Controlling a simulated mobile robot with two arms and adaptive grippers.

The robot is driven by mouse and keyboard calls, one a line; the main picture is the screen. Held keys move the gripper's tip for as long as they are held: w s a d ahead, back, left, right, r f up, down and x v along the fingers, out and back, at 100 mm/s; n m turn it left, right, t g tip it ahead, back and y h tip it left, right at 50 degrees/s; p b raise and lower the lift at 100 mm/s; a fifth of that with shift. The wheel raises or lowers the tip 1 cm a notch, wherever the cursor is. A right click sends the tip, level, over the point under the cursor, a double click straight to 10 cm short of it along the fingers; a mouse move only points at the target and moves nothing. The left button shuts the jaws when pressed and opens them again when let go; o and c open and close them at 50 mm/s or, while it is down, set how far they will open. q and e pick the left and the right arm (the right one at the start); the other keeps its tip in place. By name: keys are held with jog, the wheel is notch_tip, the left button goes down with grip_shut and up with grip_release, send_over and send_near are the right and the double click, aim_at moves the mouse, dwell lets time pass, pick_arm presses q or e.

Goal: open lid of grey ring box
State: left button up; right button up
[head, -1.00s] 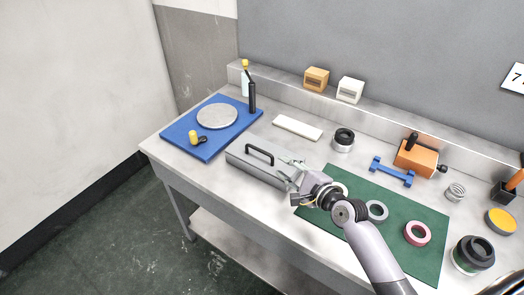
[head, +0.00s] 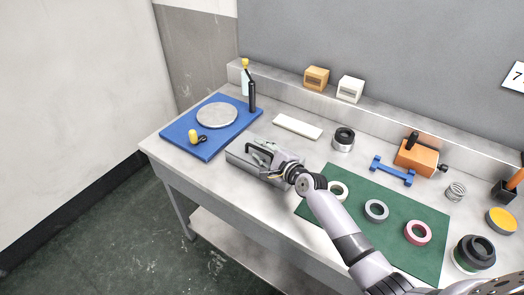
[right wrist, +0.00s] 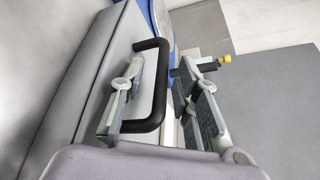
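The grey ring box (head: 240,158) sits on the bench right of the blue mat, and its lid looks shut. A black U-shaped handle (right wrist: 161,85) stands on the lid; it also shows in the head view (head: 248,148), partly covered by my gripper. My right gripper (head: 270,154) is over the box at the handle. In the right wrist view its fingers are apart, one inside the handle loop and the other outside, with the handle's bar between them. A gap shows between the bar and the outer finger. My left gripper is out of view.
The blue mat (head: 182,140) with a round plate (head: 217,115) and bottles lies left of the box. A green mat (head: 400,245) with several rings lies to the right. A white bar (head: 297,127) lies behind the box.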

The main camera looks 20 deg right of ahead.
jog(key=shift+c, duration=0.2)
grip_shut()
dwell(0.6)
